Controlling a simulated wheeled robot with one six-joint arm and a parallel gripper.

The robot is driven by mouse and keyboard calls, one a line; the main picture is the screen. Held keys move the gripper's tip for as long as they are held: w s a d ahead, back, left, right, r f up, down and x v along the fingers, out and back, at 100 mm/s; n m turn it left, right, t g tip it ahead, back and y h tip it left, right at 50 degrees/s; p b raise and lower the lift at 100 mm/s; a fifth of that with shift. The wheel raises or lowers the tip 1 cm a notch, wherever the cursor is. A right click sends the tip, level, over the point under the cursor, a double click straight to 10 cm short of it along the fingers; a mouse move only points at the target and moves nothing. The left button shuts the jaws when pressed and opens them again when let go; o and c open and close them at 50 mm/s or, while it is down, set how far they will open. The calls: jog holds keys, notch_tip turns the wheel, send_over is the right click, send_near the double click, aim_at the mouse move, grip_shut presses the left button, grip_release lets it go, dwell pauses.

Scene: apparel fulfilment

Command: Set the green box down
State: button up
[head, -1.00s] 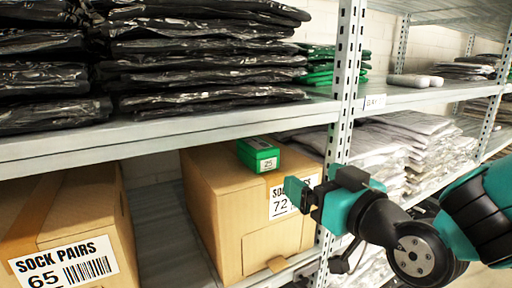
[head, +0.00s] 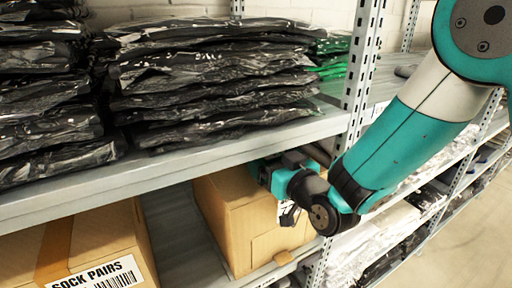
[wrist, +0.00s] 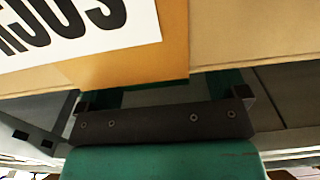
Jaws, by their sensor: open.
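The green box is not visible in either current view; my gripper, my arm and the upper shelf cover the area where it lay. My gripper (head: 262,172) is at the upper front of the right-hand sock carton (head: 235,225), just under the upper shelf's edge, and hides part of its label. In the wrist view my gripper (wrist: 165,92) has its teal fingers apart, with nothing seen held between them. The carton's label (wrist: 75,30) appears upside down close by. I cannot tell whether the fingers touch the carton.
The upper shelf (head: 160,167) holds stacks of black bagged garments (head: 205,85) above the gripper. A rack post (head: 362,60) stands close beside my arm. Another sock carton (head: 100,240) sits at the lower left, with bare shelf (head: 185,235) between the cartons.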

jog(key=shift+w+a, duration=0.15)
jog(key=shift+w+d, duration=0.1)
jog(key=shift+d, duration=0.15)
jog(key=shift+c, duration=1.3)
jog(key=c, duration=0.8)
jog(key=shift+r, duration=0.25)
jog(key=shift+r, duration=0.1)
